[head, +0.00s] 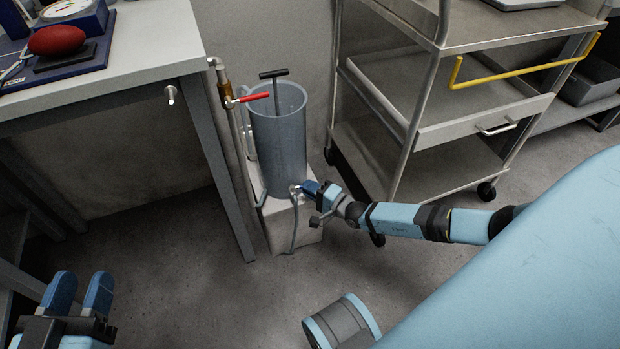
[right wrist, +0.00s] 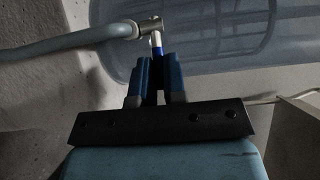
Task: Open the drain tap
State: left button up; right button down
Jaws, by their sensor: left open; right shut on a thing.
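The drain tap (head: 295,189) sits low on the front of a tall grey see-through cylinder (head: 278,140). In the right wrist view, the tap's metal body (right wrist: 150,26) has a thin lever (right wrist: 156,42) with a blue band pointing toward my fingers. My right gripper (head: 309,188) reaches the tap from the right, and its blue fingers (right wrist: 157,72) are shut on the lever's end. The fingers hide the tip of the lever. A hose (right wrist: 75,42) runs from the tap to the left. My left gripper (head: 80,290) is open and empty at the lower left, far from the tap.
The cylinder stands on a pale block (head: 285,230) beside a bench (head: 150,45). A pipe valve with a red lever (head: 252,97) is left of the cylinder's top. A metal cart (head: 425,105) stands close on the right.

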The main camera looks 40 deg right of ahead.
pick_arm(q)
notch_tip(320, 180, up, 6)
jog(key=s+n+t+p, duration=0.1)
jog(key=s+n+p, duration=0.1)
jog(key=p, duration=0.5)
jog(key=shift+s+d+n, duration=0.15)
jog(key=shift+d+n, duration=0.25)
jog(key=shift+n, duration=0.2)
pick_arm(e)
jog(key=shift+s+a+m+h, duration=0.45)
jog(key=shift+m+h, duration=0.9)
jog(key=shift+h, duration=0.7)
jog(key=shift+s+a+m+h, duration=0.2)
jog(key=shift+a+m+h, duration=0.4)
jog(key=shift+m+h, duration=1.1)
jog(key=shift+s+a+m+h, duration=0.45)
jog(key=shift+m+h, duration=0.5)
jog(key=shift+h, duration=1.5)
pick_arm(q)
jog(key=shift+r+t, duration=0.2)
jog(key=shift+t, duration=0.1)
pick_arm(e)
jog(key=shift+w+h, duration=0.1)
jog(key=shift+h, duration=0.2)
jog(key=c, duration=1.2)
grip_release()
pick_arm(q)
jog(key=shift+a, duration=0.1)
